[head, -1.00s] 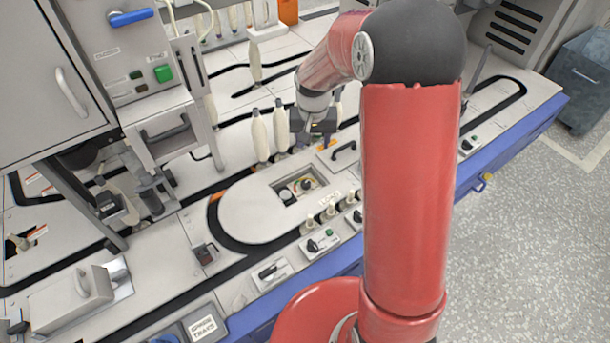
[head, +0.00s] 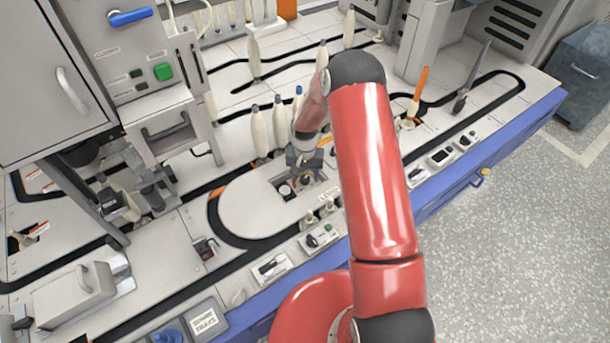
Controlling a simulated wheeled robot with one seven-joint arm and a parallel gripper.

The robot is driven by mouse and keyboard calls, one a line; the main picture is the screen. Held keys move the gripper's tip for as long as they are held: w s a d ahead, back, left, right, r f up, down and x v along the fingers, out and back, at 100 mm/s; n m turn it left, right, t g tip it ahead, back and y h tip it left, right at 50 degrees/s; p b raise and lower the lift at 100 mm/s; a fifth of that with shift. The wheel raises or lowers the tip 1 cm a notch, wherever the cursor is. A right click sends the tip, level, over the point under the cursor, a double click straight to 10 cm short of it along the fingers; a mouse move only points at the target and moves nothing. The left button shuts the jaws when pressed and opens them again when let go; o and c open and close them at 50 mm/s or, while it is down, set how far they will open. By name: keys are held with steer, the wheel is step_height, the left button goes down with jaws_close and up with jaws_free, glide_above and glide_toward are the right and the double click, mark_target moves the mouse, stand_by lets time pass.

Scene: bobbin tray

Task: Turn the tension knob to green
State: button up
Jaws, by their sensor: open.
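A rectangular recess (head: 297,199) is cut into the rounded white cover plate (head: 245,205) in the middle of the machine. A round dark part with a pale rim (head: 286,190) shows at its left end. My gripper (head: 306,180) points down over the right part of the recess, with its jaws open. The gripper hides the small coloured dial area there, so I cannot tell where the tension knob points or whether the fingers touch it.
Pale upright bobbins (head: 259,130) stand just behind the gripper, one with a blue top. Small pegs (head: 310,219) and switch boxes (head: 319,237) lie in front of the recess.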

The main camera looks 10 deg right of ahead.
steer(key=shift+f, duration=0.65)
steer(key=c, duration=1)
steer(key=shift+o, duration=0.2)
